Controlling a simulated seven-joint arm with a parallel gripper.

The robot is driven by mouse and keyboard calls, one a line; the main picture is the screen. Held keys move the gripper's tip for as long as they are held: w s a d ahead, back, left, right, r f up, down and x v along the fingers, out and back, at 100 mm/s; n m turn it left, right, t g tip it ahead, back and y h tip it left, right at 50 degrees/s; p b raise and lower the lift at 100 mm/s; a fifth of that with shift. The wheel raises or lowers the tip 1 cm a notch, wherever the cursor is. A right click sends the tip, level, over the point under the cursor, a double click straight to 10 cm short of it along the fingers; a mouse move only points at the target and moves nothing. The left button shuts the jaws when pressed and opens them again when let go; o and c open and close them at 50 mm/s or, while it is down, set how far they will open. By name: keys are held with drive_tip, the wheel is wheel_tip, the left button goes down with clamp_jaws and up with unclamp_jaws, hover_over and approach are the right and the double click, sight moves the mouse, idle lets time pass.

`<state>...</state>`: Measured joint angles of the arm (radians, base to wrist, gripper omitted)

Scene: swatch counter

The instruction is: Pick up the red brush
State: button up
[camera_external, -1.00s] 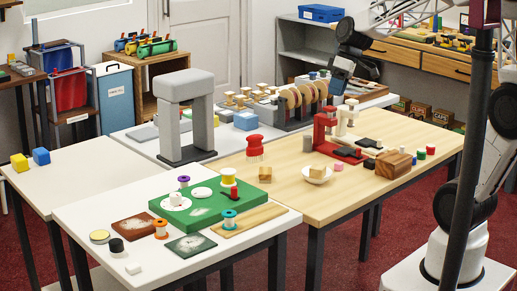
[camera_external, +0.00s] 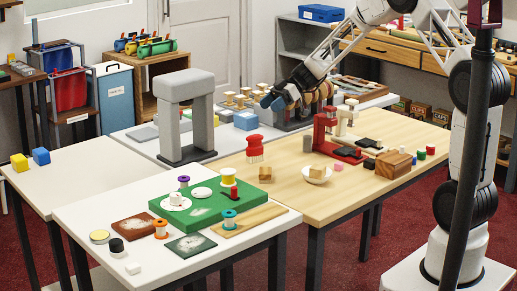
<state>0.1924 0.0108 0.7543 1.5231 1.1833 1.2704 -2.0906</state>
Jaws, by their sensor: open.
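The red brush (camera_external: 254,147) stands upright on the wooden tabletop near its left end, with a wide red top and a paler lower part. My gripper (camera_external: 268,103) is in the air above and a little right of the brush in the picture, apart from it. It is open and its fingers look empty, though they are small and dark here.
A grey arch (camera_external: 185,88) stands left of the brush. A small wooden block (camera_external: 265,174) is just in front of it. A white bowl (camera_external: 316,180) with a block and a red stand (camera_external: 325,130) are to the right. A green board (camera_external: 195,222) with spools lies on the white table in front.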

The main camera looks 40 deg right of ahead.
sight(256, 135)
drive_tip(key=shift+n+t+y, duration=0.4)
drive_tip(key=shift+n+y, duration=0.1)
drive_tip(key=w+f, duration=0.1)
drive_tip(key=w+d+f, duration=0.1)
drive_tip(key=w+f, duration=0.1)
drive_tip(key=shift+w+d, duration=0.15)
drive_tip(key=shift+w, duration=0.15)
drive_tip(key=shift+f, duration=2.95)
drive_tip(key=shift+f, duration=0.6)
drive_tip(key=shift+x, duration=2.55)
drive_tip(key=shift+c, duration=0.3)
